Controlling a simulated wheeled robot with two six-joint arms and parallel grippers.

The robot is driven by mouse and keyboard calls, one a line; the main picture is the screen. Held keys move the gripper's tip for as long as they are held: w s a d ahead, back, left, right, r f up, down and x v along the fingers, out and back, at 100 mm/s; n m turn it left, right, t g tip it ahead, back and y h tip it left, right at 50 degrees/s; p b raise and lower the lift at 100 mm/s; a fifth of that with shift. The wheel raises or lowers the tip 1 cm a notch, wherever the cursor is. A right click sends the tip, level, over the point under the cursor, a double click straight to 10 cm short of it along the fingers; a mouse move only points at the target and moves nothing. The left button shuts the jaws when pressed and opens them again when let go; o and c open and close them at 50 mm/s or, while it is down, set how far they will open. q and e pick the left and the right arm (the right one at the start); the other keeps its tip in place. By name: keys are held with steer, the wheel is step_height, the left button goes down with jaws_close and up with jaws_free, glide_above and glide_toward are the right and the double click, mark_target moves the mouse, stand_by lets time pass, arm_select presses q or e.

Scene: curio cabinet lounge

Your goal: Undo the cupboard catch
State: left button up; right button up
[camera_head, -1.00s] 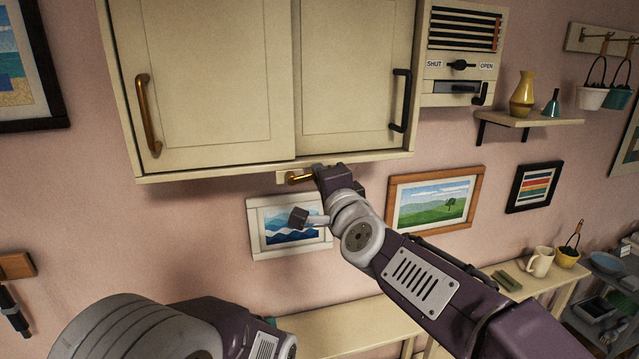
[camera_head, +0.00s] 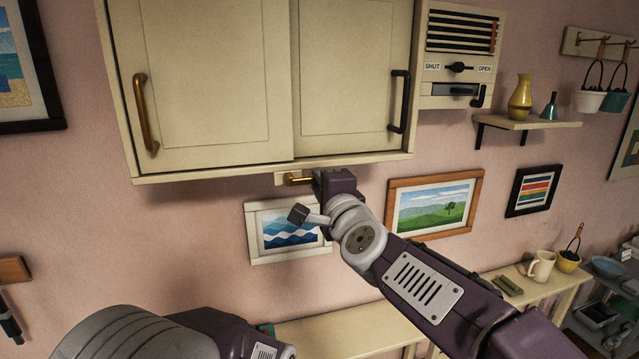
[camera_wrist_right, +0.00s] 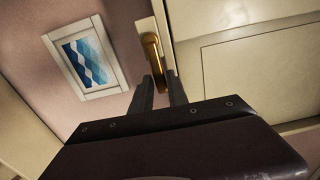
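The cupboard catch is a small brass lever (camera_head: 299,181) on a pale plate under the front edge of the cream cupboard (camera_head: 205,80). My right gripper (camera_head: 318,182) is at the lever's right end, just below the cupboard. In the right wrist view the brass lever (camera_wrist_right: 151,48) runs down between the two dark fingertips (camera_wrist_right: 160,82), which sit close on either side of it and look shut on its end. The lever lies roughly level in the head view. My left gripper is out of view; only part of my left arm shows at bottom left.
The cupboard has a brass handle (camera_head: 145,112) and a black handle (camera_head: 399,101). A SHUT/OPEN panel (camera_head: 460,67) is at its right. Framed pictures (camera_head: 434,204) hang below. A shelf (camera_head: 530,122) holds a vase (camera_head: 521,97). A low bench (camera_head: 345,335) runs beneath.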

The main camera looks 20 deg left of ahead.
steer(key=shift+o, duration=0.9)
steer(key=shift+d, duration=0.1)
steer(key=b+v, duration=0.1)
steer(key=v, duration=0.8)
steer(key=shift+b, duration=0.3)
